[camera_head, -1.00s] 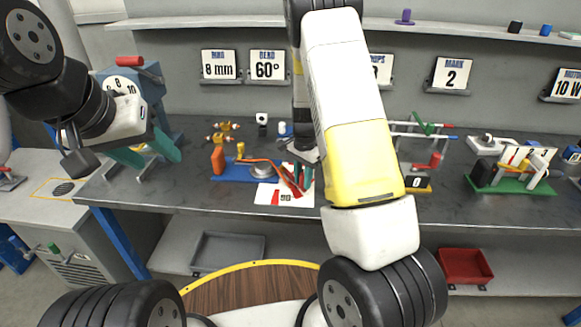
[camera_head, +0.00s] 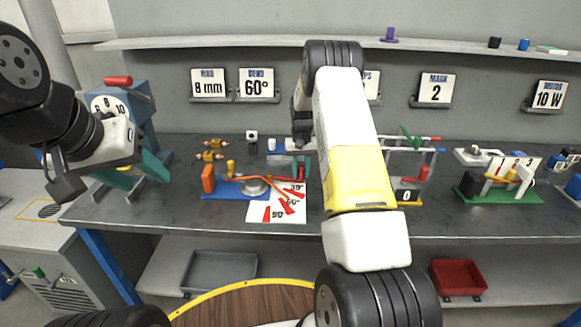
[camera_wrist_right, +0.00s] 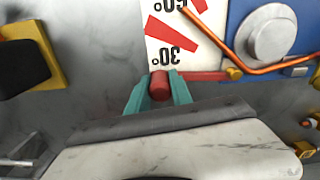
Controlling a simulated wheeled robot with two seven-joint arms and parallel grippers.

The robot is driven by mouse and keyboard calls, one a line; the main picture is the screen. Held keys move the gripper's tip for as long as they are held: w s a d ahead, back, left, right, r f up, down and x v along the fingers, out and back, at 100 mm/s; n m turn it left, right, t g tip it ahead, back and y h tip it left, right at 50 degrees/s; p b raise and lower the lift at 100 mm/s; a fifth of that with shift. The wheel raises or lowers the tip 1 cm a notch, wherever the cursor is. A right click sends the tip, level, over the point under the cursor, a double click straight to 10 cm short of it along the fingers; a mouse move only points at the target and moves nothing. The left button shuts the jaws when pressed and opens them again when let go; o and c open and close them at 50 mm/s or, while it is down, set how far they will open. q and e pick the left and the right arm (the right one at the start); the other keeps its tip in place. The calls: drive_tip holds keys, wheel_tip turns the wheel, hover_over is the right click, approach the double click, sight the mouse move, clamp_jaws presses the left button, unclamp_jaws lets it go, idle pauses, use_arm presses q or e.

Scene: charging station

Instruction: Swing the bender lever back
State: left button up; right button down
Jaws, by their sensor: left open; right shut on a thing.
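The bender has a blue base (camera_head: 225,190), an orange block (camera_head: 208,179) and a grey round die (camera_head: 254,187); the base (camera_wrist_right: 235,12) and die (camera_wrist_right: 270,35) also show in the right wrist view. A copper tube (camera_wrist_right: 238,60) runs around the die with a visible bend. The red lever (camera_wrist_right: 205,76) lies beside the card's 30 mark. My right gripper (camera_wrist_right: 159,88) is shut on the lever's red handle (camera_wrist_right: 159,82); in the head view my right arm partly covers that spot. My left gripper (camera_head: 142,172) is open and empty at the left, in front of a blue machine.
A white angle card (camera_head: 275,211) with red marks lies at the bender. The blue machine (camera_head: 125,100) with a numbered dial stands left. Brass fittings (camera_head: 211,150) are behind the bender. A green-based fixture (camera_head: 500,190) stands right. Bare table lies left of the bender.

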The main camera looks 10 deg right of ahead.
drive_tip(key=shift+w+n, duration=0.6)
drive_tip(key=shift+w, duration=0.25)
drive_tip(key=c, duration=1.1)
unclamp_jaws()
drive_tip(key=shift+c, duration=0.2)
wheel_tip(320, 180, up, 8)
